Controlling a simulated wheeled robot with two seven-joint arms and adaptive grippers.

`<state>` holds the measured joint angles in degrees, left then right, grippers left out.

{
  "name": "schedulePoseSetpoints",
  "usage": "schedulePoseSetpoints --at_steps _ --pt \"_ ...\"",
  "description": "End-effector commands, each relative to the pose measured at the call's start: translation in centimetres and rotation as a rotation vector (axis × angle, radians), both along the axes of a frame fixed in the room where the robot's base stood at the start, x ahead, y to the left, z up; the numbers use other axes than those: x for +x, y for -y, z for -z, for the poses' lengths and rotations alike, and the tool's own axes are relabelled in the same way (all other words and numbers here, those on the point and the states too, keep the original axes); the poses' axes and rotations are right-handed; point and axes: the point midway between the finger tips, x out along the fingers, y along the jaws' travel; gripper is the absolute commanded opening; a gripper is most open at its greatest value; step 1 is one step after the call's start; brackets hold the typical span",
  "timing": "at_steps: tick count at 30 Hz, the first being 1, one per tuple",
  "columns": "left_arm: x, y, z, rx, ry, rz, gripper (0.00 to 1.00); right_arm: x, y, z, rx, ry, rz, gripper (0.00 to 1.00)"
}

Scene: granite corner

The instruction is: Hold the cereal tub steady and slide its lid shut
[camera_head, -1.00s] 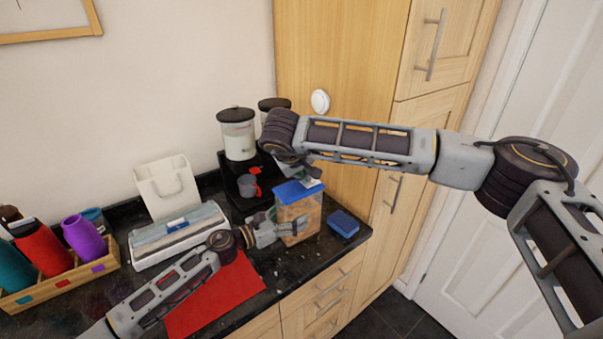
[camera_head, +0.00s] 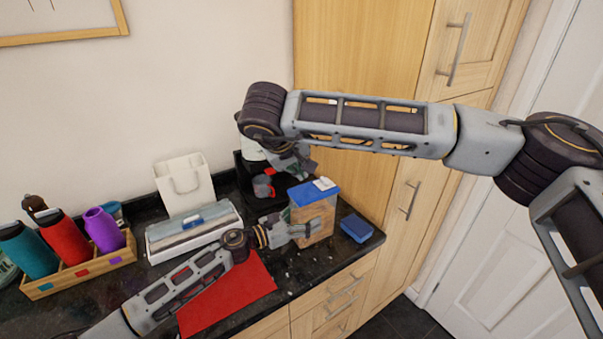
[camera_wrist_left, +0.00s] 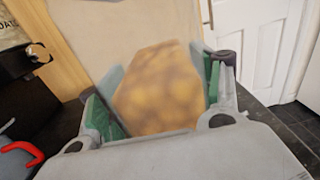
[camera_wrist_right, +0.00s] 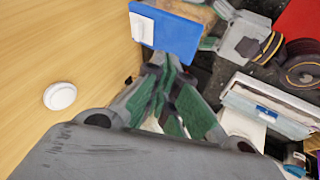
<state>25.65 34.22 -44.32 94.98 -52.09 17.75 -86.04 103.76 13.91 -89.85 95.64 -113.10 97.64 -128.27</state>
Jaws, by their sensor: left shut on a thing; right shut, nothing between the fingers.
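The cereal tub (camera_head: 312,222) stands upright on the dark counter, clear-walled with tan contents. Its blue lid (camera_head: 307,195) lies over the top and bears a white tab (camera_head: 325,184). The lid also shows in the right wrist view (camera_wrist_right: 178,36); I cannot tell whether it fully covers the opening. My left gripper (camera_head: 305,230) is shut on the tub's sides, and the tub (camera_wrist_left: 160,90) fills the space between its fingers in the left wrist view. My right gripper (camera_head: 306,164) is shut and empty, behind and above the lid. Its fingers (camera_wrist_right: 160,68) appear apart from the lid.
A blue block (camera_head: 356,228) lies right of the tub near the counter edge. A red mat (camera_head: 240,290) lies in front.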

Motion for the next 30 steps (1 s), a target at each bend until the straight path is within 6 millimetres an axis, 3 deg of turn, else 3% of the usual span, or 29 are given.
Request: schedulePoseSetpoints --at_steps 6,19,20,25,30 --pt "0.01 -0.02 0.03 0.000 0.000 -0.001 0.25 -0.86 -0.29 -1.17 0.000 0.001 0.000 0.00" --pt "0.01 -0.02 0.02 0.000 0.000 0.000 0.25 -0.96 -0.30 -1.27 0.000 0.000 0.000 0.00" --pt "0.01 -0.02 0.02 0.000 0.000 0.000 0.68 -0.96 -0.30 -1.27 0.000 0.000 0.000 0.00" --pt "0.01 -0.02 0.01 0.000 0.000 0.000 0.89 -0.94 -0.29 -1.26 0.000 0.000 0.000 0.00" --pt "0.00 -0.01 0.01 0.000 0.000 0.000 0.90 -0.94 -0.29 -1.26 0.000 0.000 0.000 0.00"
